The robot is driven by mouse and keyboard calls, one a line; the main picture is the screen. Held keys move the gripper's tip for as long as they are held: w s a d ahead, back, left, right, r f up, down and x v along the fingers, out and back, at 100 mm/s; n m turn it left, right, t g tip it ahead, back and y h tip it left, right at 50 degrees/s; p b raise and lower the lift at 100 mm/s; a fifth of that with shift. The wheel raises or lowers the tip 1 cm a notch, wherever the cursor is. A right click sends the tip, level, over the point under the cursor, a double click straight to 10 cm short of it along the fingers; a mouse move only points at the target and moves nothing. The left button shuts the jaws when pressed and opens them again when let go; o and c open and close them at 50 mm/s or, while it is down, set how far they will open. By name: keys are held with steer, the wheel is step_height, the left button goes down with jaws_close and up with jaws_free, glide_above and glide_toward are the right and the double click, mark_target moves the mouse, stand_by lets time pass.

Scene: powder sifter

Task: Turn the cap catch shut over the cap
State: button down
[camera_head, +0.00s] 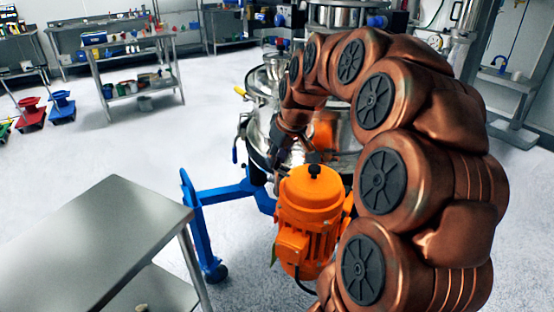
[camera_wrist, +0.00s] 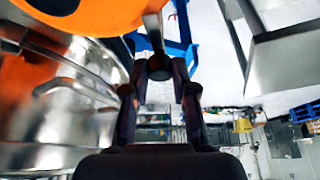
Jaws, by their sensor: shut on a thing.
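My gripper (camera_wrist: 160,72) is shut on the dark knob (camera_wrist: 159,66) at the end of a short metal lever (camera_wrist: 153,30). The lever runs from the knob toward an orange part (camera_wrist: 85,15) at the top of the wrist view; it appears to be the cap catch. In the head view my gripper (camera_head: 282,165) is at the near side of the steel sifter (camera_head: 343,130), beside the orange motor (camera_head: 310,197). The knob is too small to make out there. I cannot make out the cap or how far the catch is turned.
The sifter stands on a blue wheeled frame (camera_head: 225,192). A steel table (camera_head: 85,245) is at the front left, with clear floor beyond it. A shelf cart (camera_head: 130,65) with several containers and red and blue stands (camera_head: 32,115) are farther back.

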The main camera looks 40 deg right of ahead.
stand_by(0.4)
steer(key=c, duration=0.9)
jaws_free()
steer(key=shift+c, duration=0.2)
steer(key=v, duration=1.2)
steer(key=s+a+f+g+p, duration=0.25)
steer(key=s+a, duration=0.25)
steer(key=a, duration=0.3)
steer(key=s+a+f+g+p, duration=0.1)
steer(key=s+a+p, duration=0.25)
steer(key=a, duration=0.45)
steer(key=s+a+f+g+p, duration=0.1)
steer(key=s+a+f+p, duration=0.1)
steer(key=s, duration=0.6)
steer(key=s+a+f+g+p, duration=0.2)
steer(key=s+a+f, duration=0.1)
steer(key=s, duration=0.5)
steer(key=shift+s+a+f+m, duration=0.2)
steer(key=shift+s+f+m, duration=0.15)
steer(key=shift+f, duration=0.3)
